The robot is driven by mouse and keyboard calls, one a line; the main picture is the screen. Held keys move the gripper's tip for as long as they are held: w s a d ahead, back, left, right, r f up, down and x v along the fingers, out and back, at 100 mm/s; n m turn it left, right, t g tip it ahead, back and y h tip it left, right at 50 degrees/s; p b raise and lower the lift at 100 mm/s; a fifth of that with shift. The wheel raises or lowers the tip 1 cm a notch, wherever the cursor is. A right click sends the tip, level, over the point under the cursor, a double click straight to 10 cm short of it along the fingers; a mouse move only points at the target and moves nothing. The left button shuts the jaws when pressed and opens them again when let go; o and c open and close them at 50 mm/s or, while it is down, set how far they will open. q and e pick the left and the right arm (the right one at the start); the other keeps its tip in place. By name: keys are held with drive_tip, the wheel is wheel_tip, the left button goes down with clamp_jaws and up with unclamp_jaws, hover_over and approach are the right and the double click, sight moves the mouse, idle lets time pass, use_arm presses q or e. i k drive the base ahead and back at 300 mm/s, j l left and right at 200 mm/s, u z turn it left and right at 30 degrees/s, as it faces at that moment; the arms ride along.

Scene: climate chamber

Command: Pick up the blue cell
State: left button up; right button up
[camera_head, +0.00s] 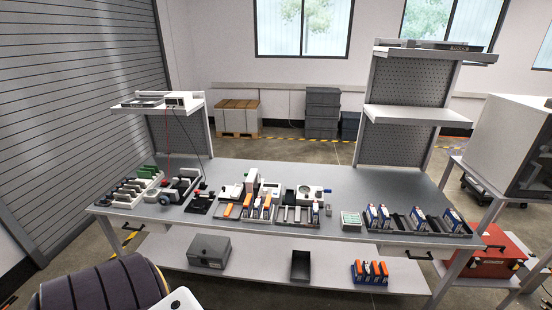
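Several small blue-and-white cells stand in a dark tray at the right of the workbench; one blue cell (452,219) is toward its right end and another blue cell (372,214) is at its left end. One more blue cell (315,213) stands in the rack at the middle of the bench. Which of these the task means, I cannot tell. Orange cells (228,210) stand in the racks left of the middle. Neither of my grippers is in view, and nothing visible touches the cells.
The grey workbench (340,180) has free room at the back. A small pale box (351,220) stands left of the right tray. Below, the lower shelf (335,280) bears a grey case (209,250), an open dark bin (300,266) and orange-and-blue cells (370,271). A red case (490,255) is at right.

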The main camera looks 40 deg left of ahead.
sight(258, 206)
drive_tip(key=u, duration=1.6)
